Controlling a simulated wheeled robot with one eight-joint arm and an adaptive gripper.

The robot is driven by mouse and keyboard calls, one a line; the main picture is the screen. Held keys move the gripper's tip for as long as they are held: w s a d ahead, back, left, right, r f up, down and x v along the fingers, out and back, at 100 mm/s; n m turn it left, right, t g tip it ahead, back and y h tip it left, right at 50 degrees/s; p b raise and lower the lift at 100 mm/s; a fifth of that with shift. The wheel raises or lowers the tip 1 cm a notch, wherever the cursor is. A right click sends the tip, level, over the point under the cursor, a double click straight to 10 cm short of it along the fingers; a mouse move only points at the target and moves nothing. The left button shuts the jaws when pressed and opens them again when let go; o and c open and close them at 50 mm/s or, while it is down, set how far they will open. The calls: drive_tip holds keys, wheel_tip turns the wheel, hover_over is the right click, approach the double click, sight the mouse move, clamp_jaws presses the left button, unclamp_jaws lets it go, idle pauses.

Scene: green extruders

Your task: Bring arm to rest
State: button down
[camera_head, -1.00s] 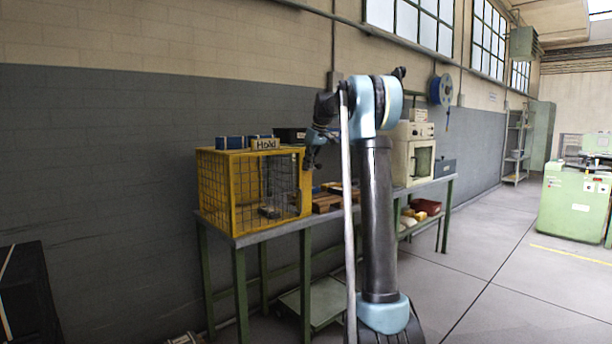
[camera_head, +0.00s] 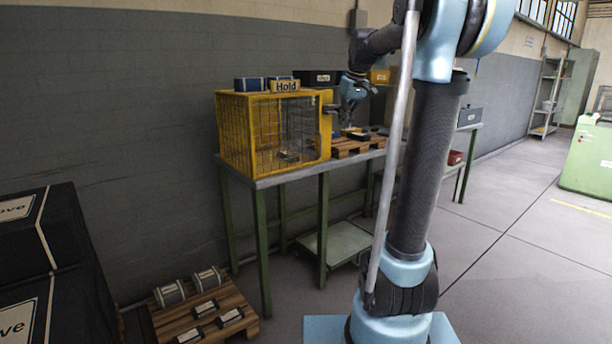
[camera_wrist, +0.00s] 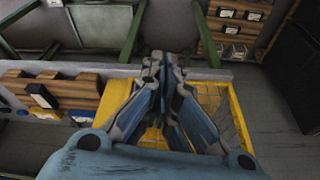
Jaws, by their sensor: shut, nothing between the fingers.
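My arm (camera_head: 428,165) rises at the right of the head view and bends over toward the workbench. My gripper (camera_head: 349,128) hangs just right of the yellow cage, above or near the small wooden pallet on the bench. In the wrist view the gripper's fingers (camera_wrist: 163,62) are together and hold nothing. The yellow cage (camera_head: 238,136) with a "Hold" sign (camera_head: 285,86) stands on the bench, and its yellow frame (camera_wrist: 236,115) shows beneath and right of the fingers. I cannot tell the exact gap between gripper and cage.
The workbench (camera_head: 285,178) holds the wooden pallet (camera_head: 352,149) with a small item on it. A floor pallet (camera_head: 240,303) carries several labelled blocks, beside black boxes (camera_head: 75,230) at left. Open floor (camera_head: 500,250) lies to the right.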

drive_tip(key=s+d+f+m+h, duration=0.1)
drive_tip(key=s+d+f+m, duration=0.1)
drive_tip(key=s+f, duration=1.3)
drive_tip(key=s+d+f+m, duration=0.3)
drive_tip(key=s+f, duration=1.1)
drive_tip(key=s, duration=0.7)
drive_tip(key=shift+s+f+g+h, duration=0.15)
drive_tip(key=shift+f+g+h, duration=0.2)
drive_tip(key=shift+g+h, duration=0.05)
drive_tip(key=shift+w+f, duration=0.2)
drive_tip(key=shift+w, duration=0.3)
